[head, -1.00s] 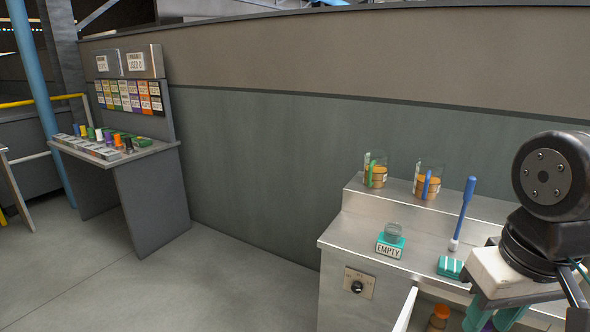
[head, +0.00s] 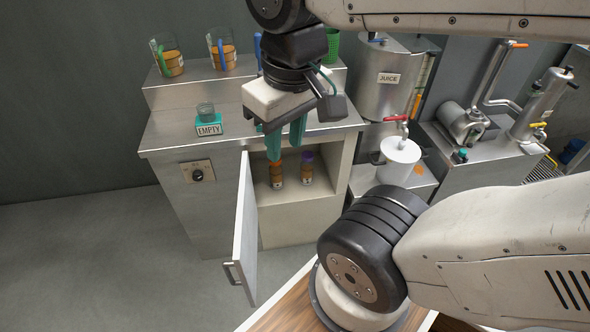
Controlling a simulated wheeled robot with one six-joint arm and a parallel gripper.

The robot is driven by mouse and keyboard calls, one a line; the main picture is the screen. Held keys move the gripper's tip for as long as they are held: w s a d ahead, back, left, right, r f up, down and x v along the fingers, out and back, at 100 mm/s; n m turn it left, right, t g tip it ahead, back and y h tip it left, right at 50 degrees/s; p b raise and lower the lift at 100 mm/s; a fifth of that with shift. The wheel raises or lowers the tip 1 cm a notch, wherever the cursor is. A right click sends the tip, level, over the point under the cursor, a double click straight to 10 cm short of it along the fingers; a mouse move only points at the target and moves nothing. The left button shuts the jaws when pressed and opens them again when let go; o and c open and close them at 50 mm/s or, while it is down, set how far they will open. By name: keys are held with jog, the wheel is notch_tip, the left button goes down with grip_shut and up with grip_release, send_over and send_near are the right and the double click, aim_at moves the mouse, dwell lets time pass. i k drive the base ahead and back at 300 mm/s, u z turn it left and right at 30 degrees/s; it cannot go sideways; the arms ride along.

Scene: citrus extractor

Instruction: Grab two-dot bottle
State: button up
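Two small bottles stand upright inside the open cabinet under the steel counter. One bottle has an orange cap and an amber body (head: 277,180). The other has a purple cap (head: 307,168) and stands just to its right. Dots on either bottle are too small to make out, so I cannot tell which is the two-dot one. My gripper (head: 285,150) points down in front of the cabinet opening, its two teal fingers apart with nothing seen between them. The left fingertip overlaps the top of the orange-capped bottle in the picture; I cannot tell whether it touches.
The cabinet door (head: 246,235) hangs open toward me, left of the opening. The counter (head: 165,135) above carries a jar on a teal block labelled EMPTY (head: 209,126). A JUICE tank (head: 385,92) and a white bucket (head: 399,162) stand to the right.

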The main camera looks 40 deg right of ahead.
aim_at(307, 168)
jog(key=u, duration=1.15)
jog(key=k, duration=1.05)
jog(key=z, duration=1.65)
jog(key=i, duration=0.5)
jog(key=z, duration=0.05)
